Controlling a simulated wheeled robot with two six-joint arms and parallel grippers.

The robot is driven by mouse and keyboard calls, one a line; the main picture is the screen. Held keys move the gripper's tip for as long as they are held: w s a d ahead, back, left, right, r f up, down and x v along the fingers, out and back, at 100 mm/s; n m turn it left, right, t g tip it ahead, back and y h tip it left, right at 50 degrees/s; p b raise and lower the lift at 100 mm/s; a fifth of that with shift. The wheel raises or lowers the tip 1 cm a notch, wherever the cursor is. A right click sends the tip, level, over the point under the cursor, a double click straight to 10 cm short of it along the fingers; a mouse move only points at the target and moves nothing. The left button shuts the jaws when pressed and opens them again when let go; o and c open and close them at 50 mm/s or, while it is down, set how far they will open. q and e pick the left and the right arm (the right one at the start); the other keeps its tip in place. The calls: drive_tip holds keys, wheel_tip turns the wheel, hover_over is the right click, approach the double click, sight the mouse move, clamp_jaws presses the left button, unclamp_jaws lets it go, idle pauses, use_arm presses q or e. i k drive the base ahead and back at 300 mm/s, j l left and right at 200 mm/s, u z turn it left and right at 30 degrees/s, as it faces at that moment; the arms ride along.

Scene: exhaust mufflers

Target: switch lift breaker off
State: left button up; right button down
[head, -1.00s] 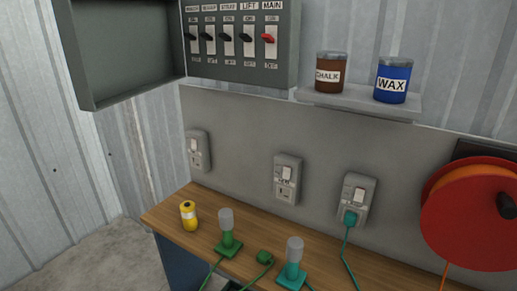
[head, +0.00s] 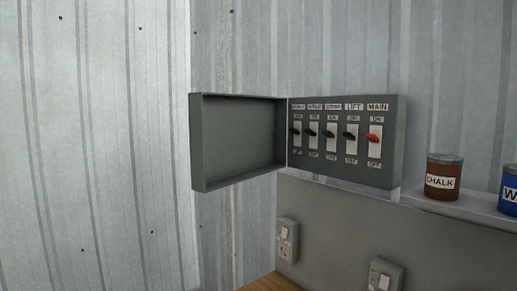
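The breaker panel (head: 342,176) is on the corrugated wall, right of centre in the head view, with its grey door (head: 240,142) swung open to the left. The lift breaker (head: 351,135) is a black lever under the LIFT label, second from the right. It sits around the middle of its white plate, between the ON and OFF marks; its exact position is too small to tell. The red main breaker (head: 375,137) is just right of it, and several black levers are to its left. Neither of my grippers is in view.
A shelf (head: 462,207) right of the panel holds a brown chalk tin (head: 443,178) and a blue wax tin (head: 511,190). Two wall sockets (head: 287,240) (head: 384,276) are below. A wooden bench corner (head: 270,284) shows at the bottom. The space before the panel looks clear.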

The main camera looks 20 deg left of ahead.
sight(348, 135)
drive_tip(key=i+j+z, duration=0.2)
drive_tip(key=j, duration=0.7)
drive_tip(key=i+j+z, duration=0.25)
drive_tip(key=j, duration=0.65)
drive_tip(key=i+j+z, duration=0.2)
drive_tip(key=j, duration=0.75)
drive_tip(key=j+z, duration=0.25)
drive_tip(key=j, duration=0.65)
